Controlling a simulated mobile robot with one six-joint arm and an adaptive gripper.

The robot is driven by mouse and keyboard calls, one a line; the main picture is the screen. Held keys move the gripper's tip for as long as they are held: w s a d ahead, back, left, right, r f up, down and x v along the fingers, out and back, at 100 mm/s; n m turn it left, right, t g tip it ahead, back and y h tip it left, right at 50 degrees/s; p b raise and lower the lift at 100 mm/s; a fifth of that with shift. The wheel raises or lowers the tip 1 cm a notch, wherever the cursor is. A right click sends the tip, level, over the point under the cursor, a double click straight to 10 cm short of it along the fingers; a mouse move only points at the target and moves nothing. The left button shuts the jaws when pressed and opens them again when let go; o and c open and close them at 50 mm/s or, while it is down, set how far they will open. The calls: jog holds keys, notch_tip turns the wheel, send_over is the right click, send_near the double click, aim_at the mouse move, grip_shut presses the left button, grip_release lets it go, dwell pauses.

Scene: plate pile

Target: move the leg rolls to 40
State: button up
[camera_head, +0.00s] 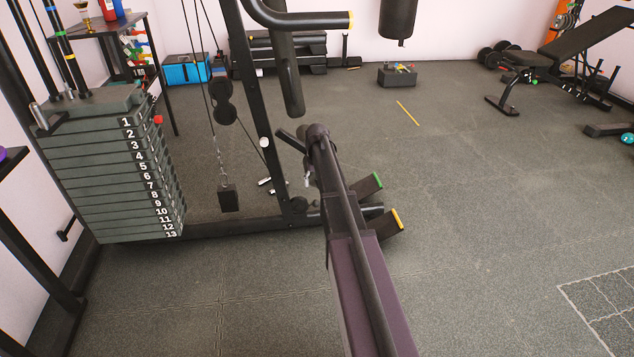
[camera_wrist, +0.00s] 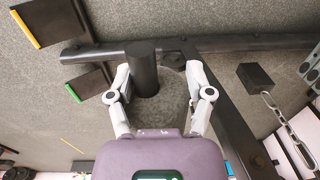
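The cable machine stands at the left, with a numbered weight stack (camera_head: 150,180) and a black frame. In the wrist view a dark cylinder (camera_wrist: 142,68), possibly a leg roll, shows between my fingertips, nearer the left one. Contact cannot be told. My gripper (camera_wrist: 160,72) is open, its two grey fingers wide apart. In the head view my arm hides most of the gripper; only a pale bit shows beside the machine's base. Two black parts, one green-ended (camera_head: 367,187) and one yellow-ended (camera_head: 387,223), lie right of my arm. No 40 marking is readable.
A hanging black weight block (camera_head: 228,198) and cable are left of the gripper. The upright post (camera_head: 258,110) stands close by. A dark box (camera_head: 397,77), a yellow stick (camera_head: 408,113) and a bench (camera_head: 520,70) are farther back.

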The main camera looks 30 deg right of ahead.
jog(key=shift+r+p, duration=6.65)
jog(key=shift+r, duration=0.3)
jog(key=s+a+f+n+b, duration=0.1)
jog(key=s+a+n, duration=0.1)
jog(key=s+a, duration=1.7)
jog(key=shift+s+a+f, duration=0.25)
jog(key=shift+s+f, duration=0.05)
jog(key=shift+s, duration=0.3)
jog(key=s+a+n, duration=0.1)
jog(key=s+a, duration=0.3)
jog(key=s, duration=0.4)
notch_tip(320, 180, up, 38)
jog(key=w+p, duration=0.1)
jog(key=p, duration=3.6)
jog(key=shift+d+f, duration=0.1)
jog(key=shift+d, duration=0.05)
